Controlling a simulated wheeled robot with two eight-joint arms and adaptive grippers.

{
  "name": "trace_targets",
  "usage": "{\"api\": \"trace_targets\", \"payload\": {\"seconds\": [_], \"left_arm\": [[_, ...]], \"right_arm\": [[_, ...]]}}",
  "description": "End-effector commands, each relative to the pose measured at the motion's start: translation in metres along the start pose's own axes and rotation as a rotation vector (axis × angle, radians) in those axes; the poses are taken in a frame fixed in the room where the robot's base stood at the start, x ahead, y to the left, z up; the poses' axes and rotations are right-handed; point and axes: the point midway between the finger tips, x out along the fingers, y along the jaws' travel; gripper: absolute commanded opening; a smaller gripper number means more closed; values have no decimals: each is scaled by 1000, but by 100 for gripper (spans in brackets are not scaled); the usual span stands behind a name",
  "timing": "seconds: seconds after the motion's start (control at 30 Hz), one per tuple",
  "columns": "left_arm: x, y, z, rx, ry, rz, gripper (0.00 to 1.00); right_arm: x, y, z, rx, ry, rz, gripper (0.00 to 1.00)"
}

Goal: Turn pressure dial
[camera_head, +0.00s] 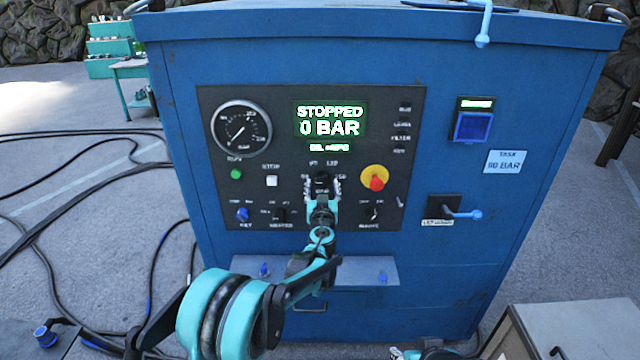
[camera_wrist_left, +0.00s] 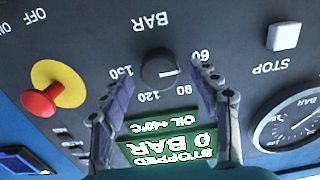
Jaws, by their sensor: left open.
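The pressure dial (camera_head: 321,177) is a dark round knob on the black control panel (camera_head: 385,115), under the display. In the left wrist view, which shows the panel upside down, the dial (camera_wrist_left: 157,70) has 60, 90, 120 and 150 printed around it. A small light mark shows on its right side there. My left gripper (camera_head: 322,188) is open, one finger on each side of the dial. In the wrist view the left gripper (camera_wrist_left: 161,76) shows gaps between its fingers and the knob. The display (camera_head: 329,119) reads STOPPED, 0 BAR.
A red and yellow emergency button (camera_head: 375,178) is right of the dial; a white stop button (camera_head: 271,181) is left. A ledge (camera_head: 350,270) juts out below. A task card (camera_head: 505,162) reads 80 or 90 BAR. Teal parts (camera_head: 405,353), perhaps my right arm, show at the bottom edge.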

Motion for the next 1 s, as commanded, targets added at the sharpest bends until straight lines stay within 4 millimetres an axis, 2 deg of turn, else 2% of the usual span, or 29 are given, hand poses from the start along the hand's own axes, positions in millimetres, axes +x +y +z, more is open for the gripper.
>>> {"api": "trace_targets", "payload": {"seconds": [0.1, 0.2, 0.5, 0.7, 1.0], "left_arm": [[16, 0, 0, 0, 0, -1, 61], [23, 0, 0, 0, 0, -1, 61], [25, 0, -1, 0, 0, 0, 61], [25, 0, -1, 0, 0, -1, 11], [25, 0, 0, 19, 0, 0, 11]], "right_arm": [[2, 0, 1, 0, 0, 0, 40], [2, 0, 2, 0, 0, 0, 40], [2, 0, 2, 0, 0, 0, 40], [2, 0, 2, 0, 0, 0, 40], [3, 0, 2, 0, 0, 0, 40]]}}
